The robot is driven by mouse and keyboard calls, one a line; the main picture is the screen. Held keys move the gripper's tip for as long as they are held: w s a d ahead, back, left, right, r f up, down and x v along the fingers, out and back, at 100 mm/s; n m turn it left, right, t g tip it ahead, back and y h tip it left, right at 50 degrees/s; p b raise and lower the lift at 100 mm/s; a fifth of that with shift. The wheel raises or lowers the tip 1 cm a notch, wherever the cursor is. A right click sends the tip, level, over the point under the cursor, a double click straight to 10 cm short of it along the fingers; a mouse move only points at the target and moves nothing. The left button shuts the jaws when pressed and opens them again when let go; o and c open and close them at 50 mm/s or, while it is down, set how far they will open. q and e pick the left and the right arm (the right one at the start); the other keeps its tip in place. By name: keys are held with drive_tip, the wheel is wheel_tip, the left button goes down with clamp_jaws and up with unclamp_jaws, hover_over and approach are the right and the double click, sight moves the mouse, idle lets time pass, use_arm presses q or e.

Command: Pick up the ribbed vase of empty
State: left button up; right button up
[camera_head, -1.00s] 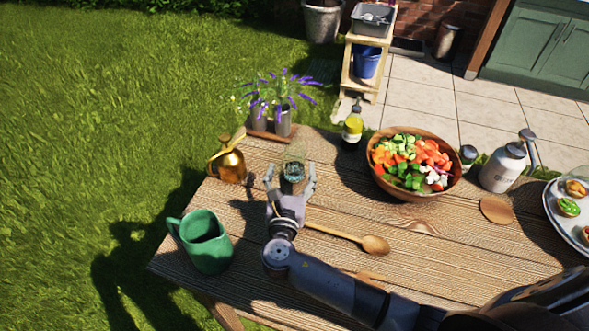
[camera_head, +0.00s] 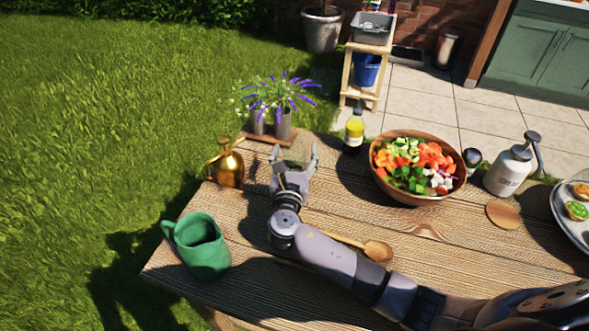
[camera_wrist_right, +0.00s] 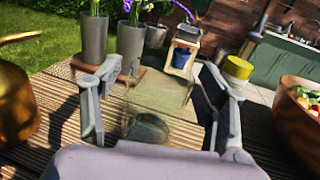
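The clear glass ribbed vase (camera_wrist_right: 155,108) stands between the fingers of my right gripper in the right wrist view, with a dark ring at its base. It is see-through, and its outline is faint. My right gripper (camera_head: 296,156) is open near the far left edge of the table. It also shows in the right wrist view (camera_wrist_right: 160,88), with one finger on each side of the vase and no clear contact. In the head view the gripper largely hides the vase. My left gripper is out of view.
A brass mister (camera_head: 229,164) stands left of the gripper, and potted flowers (camera_head: 283,124) stand behind. A bottle (camera_head: 353,133) and salad bowl (camera_head: 418,190) are to the right. A green pitcher (camera_head: 203,248) and wooden spoon (camera_head: 376,251) lie nearer.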

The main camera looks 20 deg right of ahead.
clamp_jaws()
idle(0.7)
